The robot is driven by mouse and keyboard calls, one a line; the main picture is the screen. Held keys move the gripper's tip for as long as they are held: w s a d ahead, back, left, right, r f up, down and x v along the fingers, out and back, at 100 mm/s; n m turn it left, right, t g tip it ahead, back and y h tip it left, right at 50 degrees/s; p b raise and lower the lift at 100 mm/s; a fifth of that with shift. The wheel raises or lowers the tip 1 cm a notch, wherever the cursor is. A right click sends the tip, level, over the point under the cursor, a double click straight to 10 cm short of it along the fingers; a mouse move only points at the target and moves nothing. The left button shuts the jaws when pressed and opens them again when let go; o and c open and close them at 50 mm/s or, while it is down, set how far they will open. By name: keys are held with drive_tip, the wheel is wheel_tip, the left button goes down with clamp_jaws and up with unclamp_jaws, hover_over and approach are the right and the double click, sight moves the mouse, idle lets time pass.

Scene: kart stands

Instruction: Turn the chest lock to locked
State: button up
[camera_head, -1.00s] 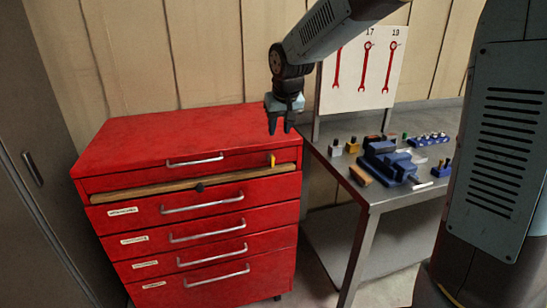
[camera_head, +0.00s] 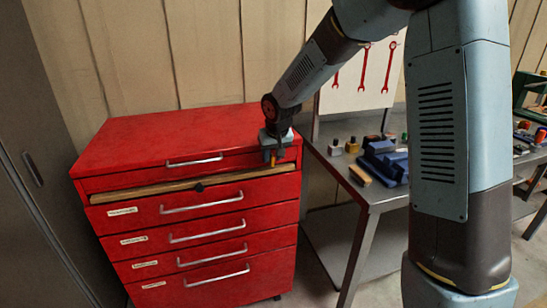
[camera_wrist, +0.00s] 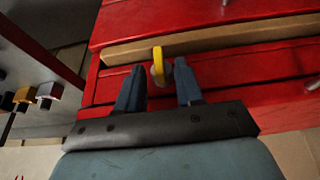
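The red tool chest (camera_head: 190,290) stands at the left of the head view. Its lock (camera_wrist: 158,65) has a yellow key-like tab on a pale round base, on the top drawer front at the right end. In the head view the lock is mostly covered by my gripper (camera_head: 274,160). In the wrist view my gripper (camera_wrist: 158,84) is open, its two dark fingers pointing at the lock. The yellow tab lies roughly between the fingertips, a little beyond them and with gaps at the sides. I see no clear contact.
A wooden strip (camera_head: 160,189) runs along the chest front below the top drawer, with a dark knob on it. A metal workbench (camera_head: 375,197) stands close to the right, holding a blue vise (camera_head: 384,160) and small items. A cabinet (camera_head: 35,220) flanks the left.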

drive_tip(key=shift+w+a+f, duration=0.1)
drive_tip(key=shift+w+f, duration=0.1)
drive_tip(key=shift+f, duration=0.3)
drive_tip(key=shift+c, duration=0.4)
drive_tip(key=c, duration=0.6)
